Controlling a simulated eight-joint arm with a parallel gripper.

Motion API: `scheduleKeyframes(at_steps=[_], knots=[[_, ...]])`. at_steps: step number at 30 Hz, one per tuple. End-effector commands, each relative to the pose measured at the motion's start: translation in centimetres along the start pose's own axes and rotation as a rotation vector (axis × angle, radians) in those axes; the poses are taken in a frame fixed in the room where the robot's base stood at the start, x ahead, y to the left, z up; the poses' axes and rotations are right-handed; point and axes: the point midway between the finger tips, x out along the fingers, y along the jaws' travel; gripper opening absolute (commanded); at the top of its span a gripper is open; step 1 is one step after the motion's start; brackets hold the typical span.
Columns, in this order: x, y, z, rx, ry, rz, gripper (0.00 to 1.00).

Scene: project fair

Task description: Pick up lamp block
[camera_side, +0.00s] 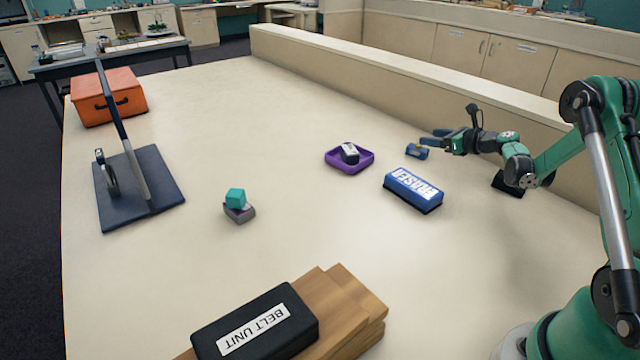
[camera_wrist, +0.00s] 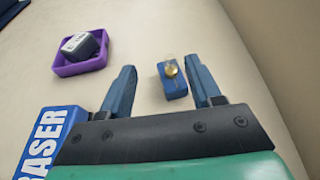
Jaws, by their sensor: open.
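The lamp block is a small blue block (camera_wrist: 174,87) with a round brass-coloured piece on top. In the side view the small blue block (camera_side: 416,153) sits on the table just below my gripper tips. My gripper (camera_wrist: 160,68) is open and empty. In the wrist view the block appears between the two fingers, nearer the right one. In the side view my gripper (camera_side: 432,138) seems to be slightly above the block. I cannot tell the exact height gap.
A blue eraser (camera_side: 412,194) lies close by, at the left finger's base in the wrist view (camera_wrist: 42,140). A purple tray (camera_side: 365,165) holds a dark, white-labelled block (camera_side: 349,153). A low wall (camera_side: 400,75) runs behind.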

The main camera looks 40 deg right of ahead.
Motion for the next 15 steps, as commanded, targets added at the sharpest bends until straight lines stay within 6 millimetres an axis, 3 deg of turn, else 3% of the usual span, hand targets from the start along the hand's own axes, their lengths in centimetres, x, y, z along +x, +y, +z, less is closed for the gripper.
scheduleKeyframes(at_steps=[5,15], knots=[[0.3,-1.0,-1.1,0.084,-0.027,-0.019,0.57],[4.7,-1.0,-0.9,0.082,-0.025,-0.018,0.57]])
